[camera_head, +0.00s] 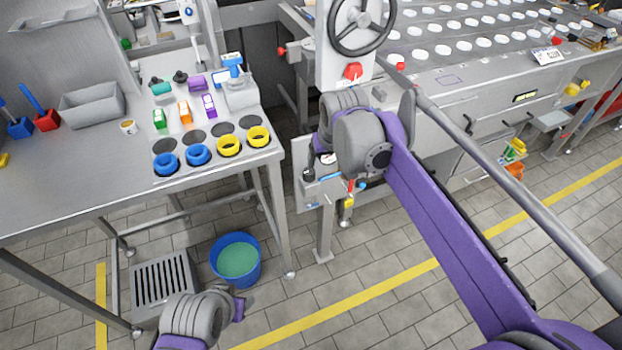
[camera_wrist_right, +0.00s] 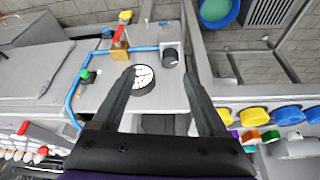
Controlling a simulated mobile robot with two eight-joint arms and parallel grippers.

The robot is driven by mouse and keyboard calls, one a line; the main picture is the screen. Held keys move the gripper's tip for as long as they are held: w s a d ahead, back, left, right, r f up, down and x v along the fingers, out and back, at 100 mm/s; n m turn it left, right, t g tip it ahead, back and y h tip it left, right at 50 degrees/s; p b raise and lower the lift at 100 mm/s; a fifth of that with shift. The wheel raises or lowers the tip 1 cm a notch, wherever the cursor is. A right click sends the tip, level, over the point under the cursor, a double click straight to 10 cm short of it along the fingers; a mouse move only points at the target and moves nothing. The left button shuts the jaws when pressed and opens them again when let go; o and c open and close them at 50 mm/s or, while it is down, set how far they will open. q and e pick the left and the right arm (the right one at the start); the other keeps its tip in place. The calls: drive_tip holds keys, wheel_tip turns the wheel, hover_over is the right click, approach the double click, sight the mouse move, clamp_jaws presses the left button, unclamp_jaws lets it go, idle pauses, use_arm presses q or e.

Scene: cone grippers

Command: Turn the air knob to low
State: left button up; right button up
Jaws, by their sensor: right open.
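A small panel (camera_wrist_right: 160,108) shows in the right wrist view, with a round white gauge (camera_wrist_right: 143,78) and a black knob (camera_wrist_right: 170,57) beside it. The black knob seems to be the air knob; I cannot read any label or its setting. My right gripper (camera_wrist_right: 158,75) is open and empty, its two fingers pointing toward the panel, with the gauge and knob showing between and just beyond the tips. In the head view my right wrist hides part of the panel (camera_head: 309,192). My left arm shows at the bottom; its jaws cannot be made out.
A brass valve with a red handle (camera_wrist_right: 118,38), a blue hose (camera_wrist_right: 73,92) and a green knob (camera_wrist_right: 87,75) lie close to the gauge. A handwheel (camera_head: 360,22) stands above my right wrist.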

sight(310, 172)
drive_tip(key=a+x, duration=0.1)
drive_tip(key=x, duration=0.3)
drive_tip(key=a+b+x, duration=0.1)
drive_tip(key=x, duration=0.3)
drive_tip(key=w+a+r+b+x, duration=0.1)
drive_tip(key=x, duration=0.4)
drive_tip(key=shift+w+f, duration=0.15)
use_arm(q)
wheel_tip(310, 172, down, 4)
drive_tip(key=shift+r, duration=0.2)
use_arm(e)
clamp_jaws()
drive_tip(key=shift+n, duration=0.3)
